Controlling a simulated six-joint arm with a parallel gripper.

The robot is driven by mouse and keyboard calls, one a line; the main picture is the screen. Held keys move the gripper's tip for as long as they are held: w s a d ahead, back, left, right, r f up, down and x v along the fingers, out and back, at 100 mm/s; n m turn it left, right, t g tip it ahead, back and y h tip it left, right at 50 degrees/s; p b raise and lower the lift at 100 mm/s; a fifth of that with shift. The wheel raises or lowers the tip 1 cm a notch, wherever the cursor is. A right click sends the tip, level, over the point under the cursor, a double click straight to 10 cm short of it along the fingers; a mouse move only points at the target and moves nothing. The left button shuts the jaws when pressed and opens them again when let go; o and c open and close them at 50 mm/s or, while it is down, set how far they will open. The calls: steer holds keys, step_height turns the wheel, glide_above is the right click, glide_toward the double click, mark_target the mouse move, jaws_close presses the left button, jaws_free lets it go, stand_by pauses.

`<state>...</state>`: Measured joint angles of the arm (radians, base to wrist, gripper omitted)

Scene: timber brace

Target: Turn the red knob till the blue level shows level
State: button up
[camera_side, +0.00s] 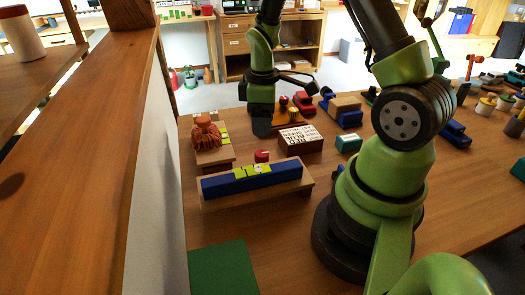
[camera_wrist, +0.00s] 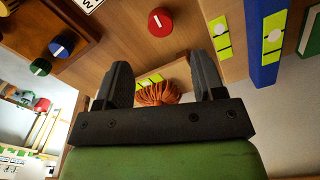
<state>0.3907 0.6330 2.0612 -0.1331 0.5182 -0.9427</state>
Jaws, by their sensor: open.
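The red knob (camera_side: 261,156) sits beside the long blue level (camera_side: 228,185), on the side away from the side camera. In the wrist view the red knob (camera_wrist: 160,20) has a white line on top and stands beyond my fingertips, touching neither. The blue level (camera_wrist: 265,75) is at the right there, with a yellow-green vial (camera_wrist: 275,35). A pale round bubble shows near the vial's middle; its exact offset is too small to tell. My gripper (camera_wrist: 162,75) is open and empty, its two black fingers wide apart.
An orange fringed object (camera_side: 206,137) stands left of the knob; it also shows between my fingers (camera_wrist: 157,94). A lettered box (camera_side: 300,138) is to the right. Blue (camera_wrist: 62,45) and green (camera_wrist: 40,67) knobs are at the left in the wrist view. A green mat (camera_side: 222,268) lies in front.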

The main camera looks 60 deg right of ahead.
mark_target(262, 153)
step_height(262, 153, down, 9)
steer(key=shift+f, duration=0.2)
stand_by(0.3)
steer(key=c, duration=0.9)
steer(key=shift+c, duration=0.2)
steer(key=shift+m, duration=0.3)
steer(key=m, duration=0.5)
steer(key=shift+m, duration=0.3)
steer(key=m, duration=0.5)
steer(key=shift+a, duration=0.1)
steer(key=shift+m, duration=0.4)
